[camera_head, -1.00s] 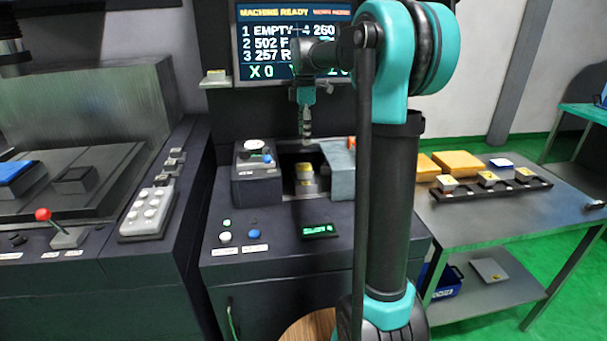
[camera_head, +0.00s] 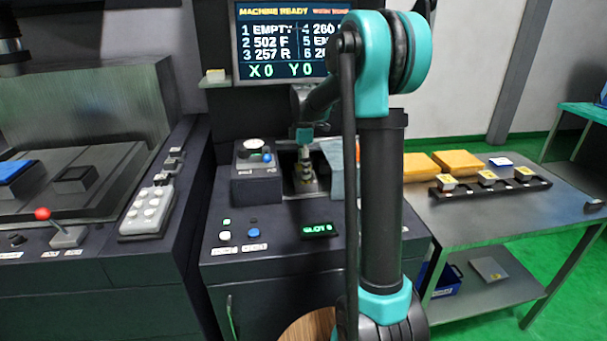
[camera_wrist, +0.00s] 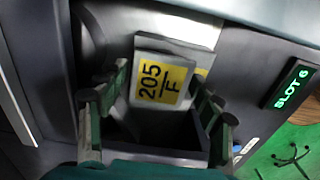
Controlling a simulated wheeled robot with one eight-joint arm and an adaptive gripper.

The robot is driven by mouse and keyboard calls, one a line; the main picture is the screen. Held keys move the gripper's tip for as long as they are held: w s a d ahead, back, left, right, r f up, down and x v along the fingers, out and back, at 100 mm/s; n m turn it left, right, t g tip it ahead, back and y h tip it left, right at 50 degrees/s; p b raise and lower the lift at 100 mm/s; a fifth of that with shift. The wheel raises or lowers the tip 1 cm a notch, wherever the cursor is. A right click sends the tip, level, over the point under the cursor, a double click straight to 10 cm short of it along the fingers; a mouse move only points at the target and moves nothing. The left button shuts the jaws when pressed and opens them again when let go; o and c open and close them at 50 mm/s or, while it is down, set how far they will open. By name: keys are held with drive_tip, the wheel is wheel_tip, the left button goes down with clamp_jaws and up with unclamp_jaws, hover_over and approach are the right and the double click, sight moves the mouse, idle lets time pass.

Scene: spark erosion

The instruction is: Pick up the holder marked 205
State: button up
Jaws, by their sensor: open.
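The holder marked 205 (camera_wrist: 165,80) is a grey block with a yellow label reading "205 / F". It sits in a dark recess of the machine, below the gripper in the wrist view. My gripper (camera_wrist: 158,105) is open, with one finger on each side of the holder. I cannot tell whether the fingers touch it. In the head view my gripper (camera_head: 304,172) is down at the recess and mostly hides the holder.
A small display (camera_head: 318,229) on the machine front reads "SLOT 6". A dial box (camera_head: 256,172) stands left of the recess and a grey-blue block (camera_head: 335,168) right of it. A side table (camera_head: 500,205) bears a rack (camera_head: 490,189) with several holders.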

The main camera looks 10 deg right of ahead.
drive_tip(key=shift+f, duration=0.2)
clamp_jaws()
idle(0.4)
